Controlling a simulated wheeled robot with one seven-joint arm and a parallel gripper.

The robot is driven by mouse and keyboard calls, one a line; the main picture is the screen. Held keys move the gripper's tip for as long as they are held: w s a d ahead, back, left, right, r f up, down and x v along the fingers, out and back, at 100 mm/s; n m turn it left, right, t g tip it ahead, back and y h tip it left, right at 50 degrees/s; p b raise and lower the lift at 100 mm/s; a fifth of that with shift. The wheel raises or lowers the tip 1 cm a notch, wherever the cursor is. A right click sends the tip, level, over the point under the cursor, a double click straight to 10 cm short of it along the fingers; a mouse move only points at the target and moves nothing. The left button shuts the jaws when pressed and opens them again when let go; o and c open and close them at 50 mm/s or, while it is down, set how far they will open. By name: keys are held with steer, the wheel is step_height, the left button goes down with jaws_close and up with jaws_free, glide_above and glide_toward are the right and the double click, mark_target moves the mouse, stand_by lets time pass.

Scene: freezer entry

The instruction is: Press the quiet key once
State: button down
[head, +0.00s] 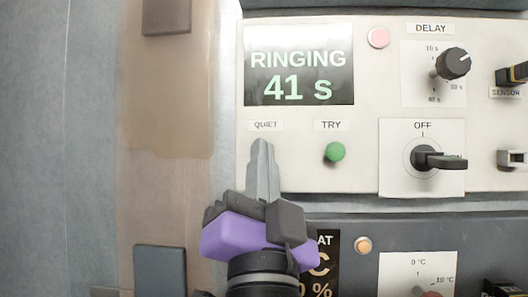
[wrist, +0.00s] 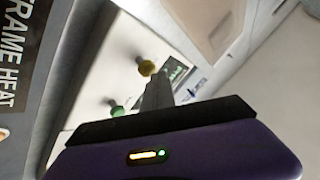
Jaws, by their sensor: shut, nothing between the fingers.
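The label QUIET (head: 265,125) is on the white upper panel, under the display. The key below it is hidden behind my gripper in the head view. I cannot tell whether the fingertips touch the key.
The display (head: 299,78) reads RINGING 41 s. A green TRY key (head: 334,152) is close to the right of my fingers. A pink lamp (head: 378,38), the DELAY knob (head: 453,64) and an OFF switch (head: 440,160) are further right. A lower panel (head: 345,215) lies beneath.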

steer(key=shift+w, duration=0.5)
stand_by(0.4)
steer(key=shift+s, duration=0.1)
steer(key=shift+s+b, duration=0.55)
steer(key=shift+s, duration=0.3)
steer(key=shift+s, duration=0.1)
steer(key=s+b, duration=0.2)
steer(key=s, duration=0.2)
steer(key=shift+s+a, duration=0.1)
steer(key=shift+s, duration=0.3)
stand_by(0.7)
